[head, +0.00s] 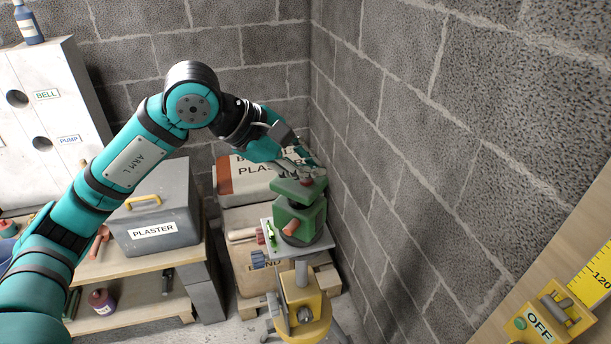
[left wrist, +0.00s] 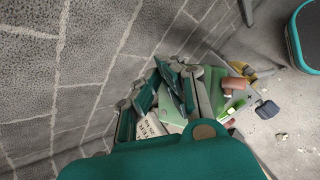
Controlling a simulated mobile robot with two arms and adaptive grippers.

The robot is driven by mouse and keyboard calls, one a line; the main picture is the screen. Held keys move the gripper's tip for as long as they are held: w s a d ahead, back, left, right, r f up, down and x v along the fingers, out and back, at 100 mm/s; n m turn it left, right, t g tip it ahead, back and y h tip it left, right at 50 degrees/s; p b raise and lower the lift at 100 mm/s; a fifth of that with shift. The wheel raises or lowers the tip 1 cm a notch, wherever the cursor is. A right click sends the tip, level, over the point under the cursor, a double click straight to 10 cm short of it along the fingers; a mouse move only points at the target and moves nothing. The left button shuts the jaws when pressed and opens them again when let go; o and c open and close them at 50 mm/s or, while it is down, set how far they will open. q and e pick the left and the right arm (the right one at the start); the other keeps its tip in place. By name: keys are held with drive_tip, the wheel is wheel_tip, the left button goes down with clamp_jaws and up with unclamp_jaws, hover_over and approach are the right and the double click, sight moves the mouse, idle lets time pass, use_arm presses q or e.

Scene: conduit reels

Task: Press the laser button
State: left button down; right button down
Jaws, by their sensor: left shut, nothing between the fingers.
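The laser (head: 298,218) is a green boxy device on a yellow tripod stand near the wall corner. A small reddish button (head: 307,181) shows on its green top plate, partly hidden by my fingers. My left gripper (head: 308,169) is shut and empty, its fingertips right at the top of the laser. I cannot tell whether they touch the button. In the left wrist view, my left gripper (left wrist: 178,97) covers part of the green laser (left wrist: 212,82), and a reddish knob (left wrist: 235,83) sticks out from its side. The button is not clearly visible there. My right gripper is not in view.
A block wall (head: 420,150) stands close on the right of the laser. Sacks (head: 245,180) lie behind it. A grey box labelled PLASTER (head: 150,232) sits on a wooden bench at left. An OFF switch panel (head: 541,325) is at lower right.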

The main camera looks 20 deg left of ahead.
sight(307, 181)
use_arm(q)
drive_tip(key=shift+r, duration=0.2)
drive_tip(key=shift+r, duration=0.15)
wheel_tip(307, 181, up, 6)
drive_tip(key=p, duration=0.3)
drive_tip(key=shift+p, duration=0.4)
